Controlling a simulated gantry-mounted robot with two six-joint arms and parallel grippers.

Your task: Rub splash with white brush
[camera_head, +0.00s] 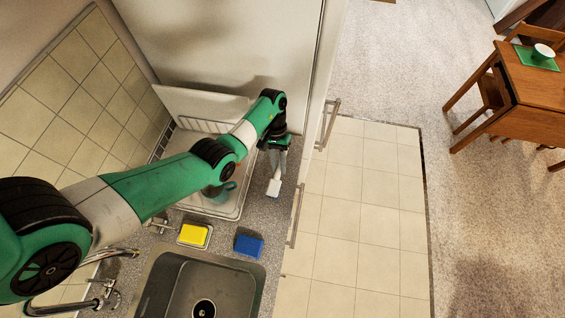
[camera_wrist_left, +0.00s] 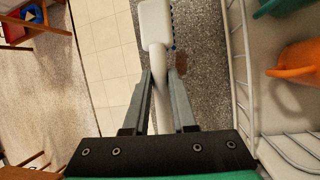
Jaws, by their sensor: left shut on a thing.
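My left gripper (camera_head: 278,151) is shut on the white brush (camera_head: 274,187) over the grey counter, between the dish rack and the counter's front edge. In the left wrist view the gripper's fingers (camera_wrist_left: 160,82) clasp the handle, and the white brush head (camera_wrist_left: 154,22) points away, with small blue bristles along its right edge. A brown splash (camera_wrist_left: 181,63) lies on the speckled counter just right of the brush handle in that view. The brush appears beside the splash; whether it touches the counter is unclear. I cannot make out the splash in the head view. My right gripper is not in view.
A white dish rack (camera_head: 232,214) with a teal mug (camera_head: 221,193) stands left of the gripper; an orange mug (camera_wrist_left: 298,62) shows in the wrist view. A yellow sponge (camera_head: 193,235), blue sponge (camera_head: 249,246) and sink (camera_head: 165,277) are nearer. Cabinet handles (camera_head: 296,216) line the front.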

